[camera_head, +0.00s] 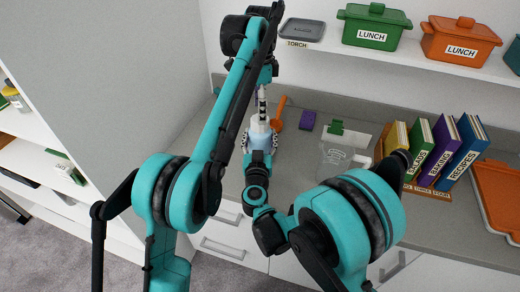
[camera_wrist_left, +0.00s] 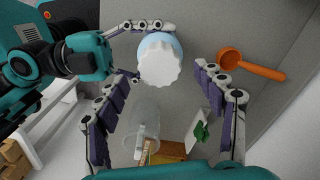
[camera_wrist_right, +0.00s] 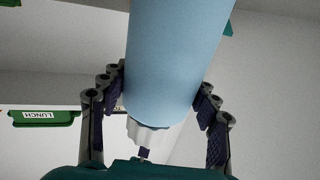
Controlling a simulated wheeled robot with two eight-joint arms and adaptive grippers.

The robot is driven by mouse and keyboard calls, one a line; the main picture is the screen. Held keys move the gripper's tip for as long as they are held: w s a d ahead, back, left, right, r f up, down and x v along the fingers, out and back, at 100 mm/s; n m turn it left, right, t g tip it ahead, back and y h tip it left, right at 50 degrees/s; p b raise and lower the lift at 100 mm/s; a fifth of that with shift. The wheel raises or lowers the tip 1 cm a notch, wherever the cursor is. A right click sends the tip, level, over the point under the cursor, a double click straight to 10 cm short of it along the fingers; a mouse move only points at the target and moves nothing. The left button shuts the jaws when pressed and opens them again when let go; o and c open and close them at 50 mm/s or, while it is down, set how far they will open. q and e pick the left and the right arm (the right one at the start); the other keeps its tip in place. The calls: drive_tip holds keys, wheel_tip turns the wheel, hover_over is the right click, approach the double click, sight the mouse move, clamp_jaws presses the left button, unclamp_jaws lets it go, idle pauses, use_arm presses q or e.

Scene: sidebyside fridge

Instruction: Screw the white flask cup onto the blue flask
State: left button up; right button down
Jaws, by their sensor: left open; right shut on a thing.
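The light blue flask (camera_head: 260,138) is upright at the counter, held from the front by my right gripper (camera_head: 259,146). The right wrist view shows the flask body (camera_wrist_right: 182,60) between the right gripper's fingers (camera_wrist_right: 158,105). The white ribbed flask cup (camera_wrist_left: 158,64) sits at the flask's top end; it also shows in the right wrist view (camera_wrist_right: 158,137). I cannot tell how tightly it is threaded. My left gripper (camera_wrist_left: 165,78) is open above the cup, its fingers spread to either side and apart from it. The left arm partly hides the flask in the head view.
An orange scoop (camera_head: 279,115) and purple sponge (camera_head: 307,120) lie right of the flask. A shelf above holds a green lunch box (camera_head: 373,27) and an orange one (camera_head: 460,41).

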use_arm(q)
drive_tip(key=shift+c, duration=0.3)
drive_tip(key=n, duration=0.2)
drive_tip(key=r+n, duration=0.1)
drive_tip(key=n, duration=0.2)
drive_tip(key=shift+w, duration=0.1)
drive_tip(key=n, duration=0.2)
drive_tip(key=r+n, duration=0.1)
drive_tip(key=n, duration=0.1)
drive_tip(key=shift+n, duration=0.4)
drive_tip(key=n, duration=0.3)
drive_tip(key=shift+r+n, duration=0.4)
drive_tip(key=n, duration=0.4)
drive_tip(key=shift+r, duration=0.35)
drive_tip(key=shift+f, duration=0.1)
drive_tip(key=shift+f, duration=3.9)
